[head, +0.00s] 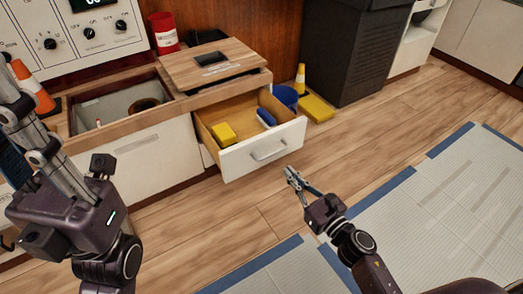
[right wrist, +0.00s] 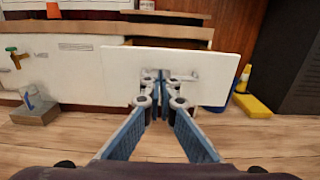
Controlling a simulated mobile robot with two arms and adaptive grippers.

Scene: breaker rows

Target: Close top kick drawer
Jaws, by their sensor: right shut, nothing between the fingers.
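The top drawer (head: 262,150) stands pulled open below the wooden counter in the head view. Its white front has a light bar handle (head: 269,152). My right gripper (head: 289,172) is shut and empty, just in front of the drawer front and near the handle. In the right wrist view the white drawer front (right wrist: 217,72) is straight ahead, and the shut fingers (right wrist: 161,80) partly cover the handle. Whether they touch it I cannot tell. My left arm is at the left; its fingertips do not show clearly.
White mats (head: 440,200) with blue edges lie on the floor.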

